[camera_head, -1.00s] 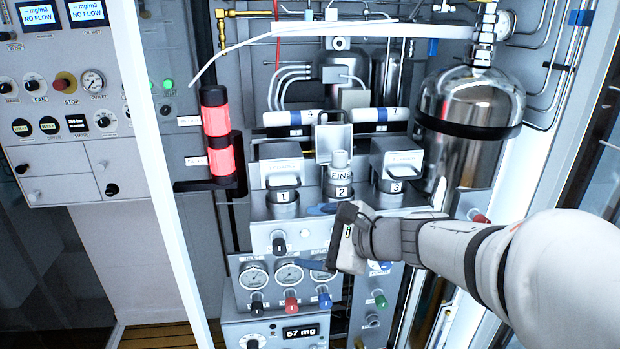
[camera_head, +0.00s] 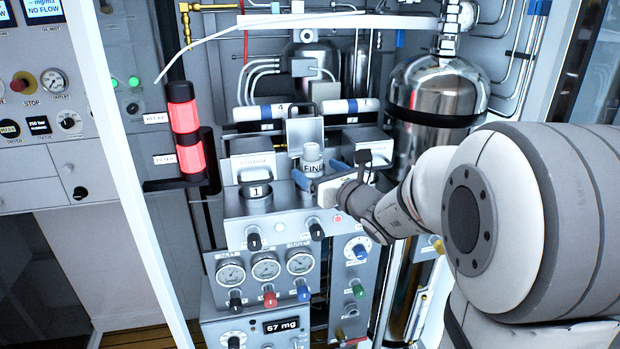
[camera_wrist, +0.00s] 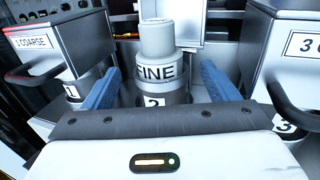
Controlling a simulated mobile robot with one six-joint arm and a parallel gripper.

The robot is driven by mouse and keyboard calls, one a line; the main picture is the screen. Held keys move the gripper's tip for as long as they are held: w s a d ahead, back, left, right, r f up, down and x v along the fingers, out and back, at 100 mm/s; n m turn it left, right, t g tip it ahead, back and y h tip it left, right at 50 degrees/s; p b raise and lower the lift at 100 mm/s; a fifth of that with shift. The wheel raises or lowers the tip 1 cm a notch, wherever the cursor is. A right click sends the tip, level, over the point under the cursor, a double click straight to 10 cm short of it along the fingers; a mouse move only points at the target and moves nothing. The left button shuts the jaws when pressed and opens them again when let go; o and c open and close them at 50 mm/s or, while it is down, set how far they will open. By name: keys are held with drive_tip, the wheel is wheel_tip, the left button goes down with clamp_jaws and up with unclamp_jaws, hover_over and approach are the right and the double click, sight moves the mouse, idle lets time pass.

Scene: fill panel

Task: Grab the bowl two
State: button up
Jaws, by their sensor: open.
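Bowl two (camera_head: 313,158) is an upright light grey cylinder with a rounded cap and a FINE label. In the wrist view bowl two (camera_wrist: 158,48) stands centred ahead, with a "2" label lower down, partly hidden by my gripper body. My gripper (camera_head: 321,174) is open, with one blue finger on each side of bowl two. The wrist view shows both blue fingers of my gripper (camera_wrist: 160,72) reaching along its left and right. I cannot tell whether either finger touches it.
The COARSE housing with bowl one (camera_head: 256,190) stands close on the left. A matching housing (camera_wrist: 287,55) with a dark handle is close on the right. Gauges (camera_head: 265,266) and knobs lie below. A steel tank (camera_head: 437,90) stands at the right.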

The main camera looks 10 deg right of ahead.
drive_tip(key=p+x, duration=0.1)
drive_tip(key=x, duration=0.2)
drive_tip(key=shift+w+a+f, duration=0.1)
drive_tip(key=shift+w+f, duration=0.05)
drive_tip(key=shift+w, duration=0.1)
drive_tip(key=shift+c, duration=0.4)
drive_tip(key=c, duration=1)
